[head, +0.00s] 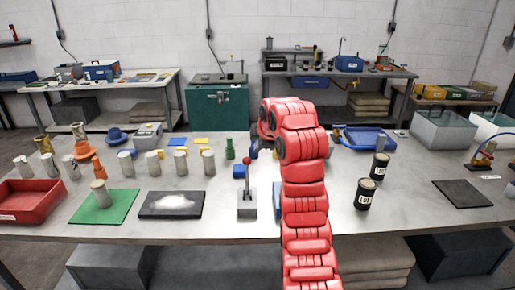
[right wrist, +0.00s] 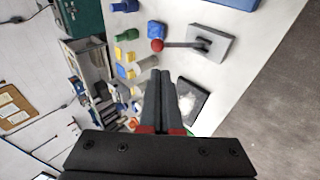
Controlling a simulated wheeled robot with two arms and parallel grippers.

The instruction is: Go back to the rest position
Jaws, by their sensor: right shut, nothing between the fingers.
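My right arm (head: 305,190), red and segmented, reaches up from the bottom of the head view over the table (head: 235,222). Its gripper is mostly hidden behind the arm there. In the right wrist view the fingers of my right gripper (right wrist: 159,74) are shut together with nothing between them. They are above the table, near a lever with a red ball knob (right wrist: 157,45). The lever on its grey base (head: 247,208) stands left of the arm in the head view. My left gripper is not in view.
A black mat with white powder (head: 172,204), a green mat (head: 105,207) and a red tray (head: 30,201) lie left. Several grey cylinders stand behind them. Two black canisters (head: 366,193) stand right of the arm. A blue tray (head: 365,138) lies behind.

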